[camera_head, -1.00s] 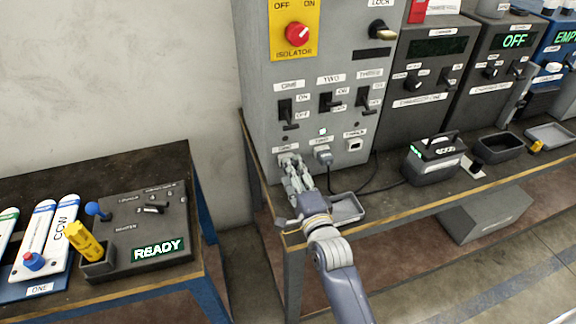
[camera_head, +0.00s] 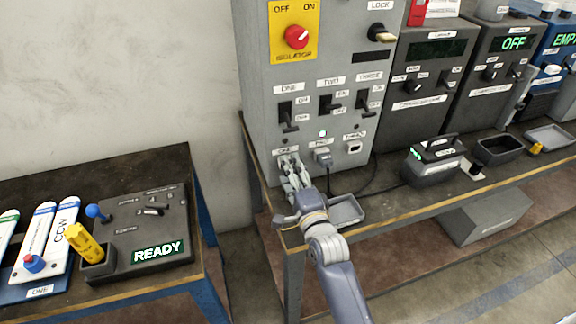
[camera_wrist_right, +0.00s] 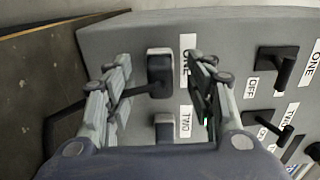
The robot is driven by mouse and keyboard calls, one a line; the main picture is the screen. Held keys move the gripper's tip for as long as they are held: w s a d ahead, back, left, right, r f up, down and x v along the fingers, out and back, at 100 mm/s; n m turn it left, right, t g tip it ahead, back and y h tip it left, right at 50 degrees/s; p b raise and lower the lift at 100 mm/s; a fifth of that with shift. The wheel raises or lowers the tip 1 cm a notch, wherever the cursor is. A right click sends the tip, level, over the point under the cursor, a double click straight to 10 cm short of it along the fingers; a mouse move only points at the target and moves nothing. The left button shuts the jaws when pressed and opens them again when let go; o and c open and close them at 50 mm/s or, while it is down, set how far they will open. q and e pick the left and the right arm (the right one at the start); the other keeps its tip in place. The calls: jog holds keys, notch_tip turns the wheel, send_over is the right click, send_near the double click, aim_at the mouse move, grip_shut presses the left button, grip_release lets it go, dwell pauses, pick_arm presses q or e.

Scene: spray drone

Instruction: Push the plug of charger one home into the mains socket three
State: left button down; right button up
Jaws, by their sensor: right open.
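My right gripper (camera_head: 287,163) is open in front of the socket labelled ONE on the grey mains cabinet. In the right wrist view my right gripper (camera_wrist_right: 163,80) has its fingers on either side of a dark plug (camera_wrist_right: 160,75) with a pale edge, seated by the ONE label, its cable running left. A second plug (camera_head: 323,158) sits in socket two; it also shows in the wrist view (camera_wrist_right: 165,130). Mains socket three (camera_head: 354,147) has a pale frame and a dark face, with no plug seen in it. Charger one (camera_head: 420,75) stands right of the cabinet.
A grey tray (camera_head: 346,211) lies on the bench below the sockets. A dark cable (camera_head: 372,182) loops near it. A battery-like box (camera_head: 433,162) and a black tray (camera_head: 500,150) stand further right. Switches (camera_head: 288,117) project above the sockets. A gap separates the left bench.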

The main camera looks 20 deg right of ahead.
jog(key=shift+p, duration=0.35)
dwell(0.6)
grip_shut()
jog(key=shift+s, duration=0.2)
jog(key=shift+s+d+p, duration=0.1)
jog(key=shift+s+p, duration=1.4)
jog(key=shift+s, duration=1.35)
jog(key=shift+w, duration=0.1)
